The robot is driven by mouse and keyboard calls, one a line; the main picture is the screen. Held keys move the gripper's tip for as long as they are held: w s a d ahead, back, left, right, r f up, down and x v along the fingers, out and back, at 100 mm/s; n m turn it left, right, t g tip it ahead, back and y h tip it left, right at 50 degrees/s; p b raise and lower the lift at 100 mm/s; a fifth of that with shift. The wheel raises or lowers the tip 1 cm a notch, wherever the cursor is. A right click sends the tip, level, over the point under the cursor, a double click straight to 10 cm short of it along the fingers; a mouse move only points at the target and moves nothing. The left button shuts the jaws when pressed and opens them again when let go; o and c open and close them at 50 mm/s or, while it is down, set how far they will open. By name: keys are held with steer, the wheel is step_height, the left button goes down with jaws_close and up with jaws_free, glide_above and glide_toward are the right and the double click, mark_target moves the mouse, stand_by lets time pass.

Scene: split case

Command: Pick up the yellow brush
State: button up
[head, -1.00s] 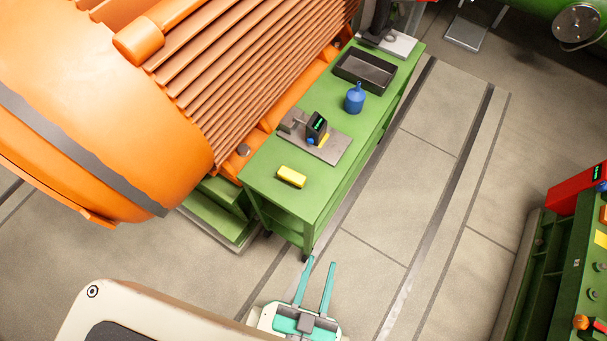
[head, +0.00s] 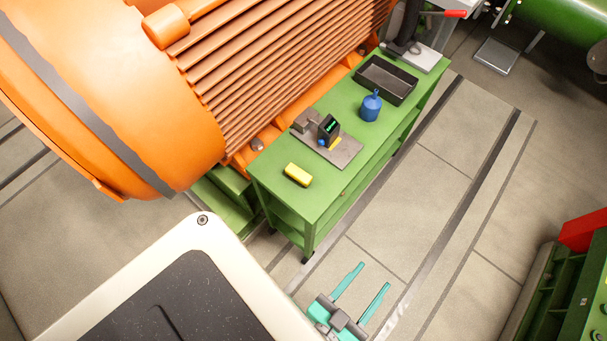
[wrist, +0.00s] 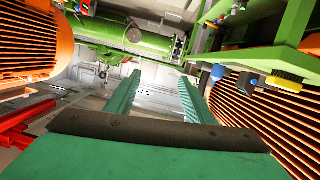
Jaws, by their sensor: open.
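The yellow brush (head: 298,174) lies on the near end of the green bench (head: 279,189) in the head view. It has a dark underside. My gripper (head: 369,277) has two teal fingers, open and empty, in front of and to the right of the bench, well apart from the brush. In the wrist view the two fingers (wrist: 161,90) point forward, spread wide with nothing between them. A small yellow item with a dark edge (wrist: 284,77) shows at the upper right there, near a green bench edge, likely the brush.
A grey plate with a small display device (head: 328,127), a blue bottle (head: 371,106) and a black tray (head: 387,80) stand farther along the bench. A large orange finned motor (head: 270,70) is close behind it. Open floor (head: 420,200) lies to the right.

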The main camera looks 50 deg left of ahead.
steer(key=w+d+r+n+t+h, duration=0.1)
steer(key=w+d+r, duration=0.15)
steer(key=w, duration=0.75)
steer(key=w+d+r+t, duration=0.1)
steer(key=w+r, duration=0.2)
steer(key=w, duration=0.8)
steer(key=w+a+r+m+g+h, duration=0.25)
steer(key=w+r+m+h, duration=0.45)
steer(key=w+r+m, duration=0.55)
steer(key=m+g+y, duration=0.6)
steer(key=g+y, duration=0.1)
steer(key=g, duration=0.8)
glide_above(298, 173)
steer(key=f, duration=1.7)
steer(key=shift+w+a, duration=0.2)
steer(key=shift+a, duration=0.1)
steer(key=shift+s+d+f, duration=0.1)
steer(key=shift+d+f, duration=0.05)
steer(key=shift+f, duration=1.5)
steer(key=shift+s+d+f, duration=0.1)
steer(key=shift+d+f, duration=0.05)
steer(key=shift+f, duration=1.45)
steer(key=shift+w, duration=0.1)
